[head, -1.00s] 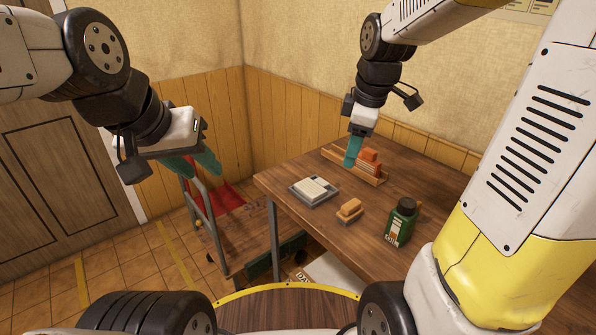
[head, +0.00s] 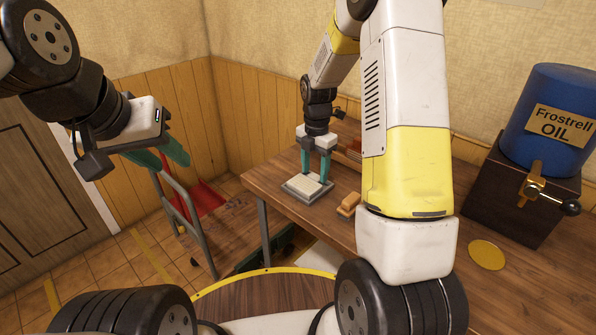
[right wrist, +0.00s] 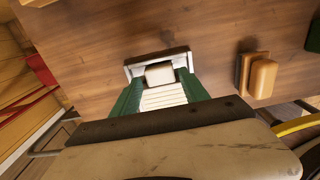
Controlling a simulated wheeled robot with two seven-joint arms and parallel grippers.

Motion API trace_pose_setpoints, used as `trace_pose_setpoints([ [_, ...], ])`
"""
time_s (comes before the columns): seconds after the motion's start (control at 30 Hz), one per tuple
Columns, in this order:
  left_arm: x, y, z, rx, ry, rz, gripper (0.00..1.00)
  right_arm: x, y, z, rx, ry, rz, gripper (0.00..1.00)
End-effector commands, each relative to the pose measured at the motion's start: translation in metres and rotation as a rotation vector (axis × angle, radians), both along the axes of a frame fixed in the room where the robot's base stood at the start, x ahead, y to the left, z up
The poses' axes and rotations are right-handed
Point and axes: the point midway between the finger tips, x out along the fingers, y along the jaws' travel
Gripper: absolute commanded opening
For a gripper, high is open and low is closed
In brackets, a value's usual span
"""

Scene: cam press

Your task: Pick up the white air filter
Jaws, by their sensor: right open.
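The white air filter (head: 308,189) is a pale, flat block lying on a grey tray (head: 290,187) near the left edge of the wooden table. In the right wrist view the filter (right wrist: 164,98) shows white slats with a cream block at its far end. My right gripper (head: 315,178) is open and points down over the filter, with one teal finger on each side. Contact with the filter cannot be made out. My left gripper (head: 165,155) hangs at the left, away from the table; its jaw gap is unclear.
An orange-tan block (head: 348,204) lies right of the tray; it also shows in the right wrist view (right wrist: 262,76). A wooden rack (head: 350,155) is behind, partly hidden by my right arm. A blue oil drum (head: 552,115) on a dark stand is at the right. A yellow disc (head: 487,255) lies before it.

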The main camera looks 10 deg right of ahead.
Motion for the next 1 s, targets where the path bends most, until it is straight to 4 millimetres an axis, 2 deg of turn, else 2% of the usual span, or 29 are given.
trace_pose_setpoints([
  [0.03,0.0,0.0,0.0,0.0,0.0,0.0,0.36,0.0,0.0,-0.009,0.0,0.004,0.001,0.53],
  [0.17,0.0,0.0,0.0,0.0,0.0,0.0,0.36,0.0,0.001,-0.022,0.001,0.002,0.0,0.53],
  [0.43,0.0,0.0,0.0,0.0,0.0,0.0,0.36,0.0,0.001,-0.024,0.001,0.0,-0.001,0.53],
  [0.7,0.0,0.0,0.0,0.0,0.0,0.0,0.36,0.0,0.001,-0.024,0.001,0.0,-0.001,0.0],
  [1.0,0.0,0.0,0.0,0.0,0.0,0.0,0.36,0.001,0.0,-0.022,0.001,-0.002,-0.001,0.0],
])
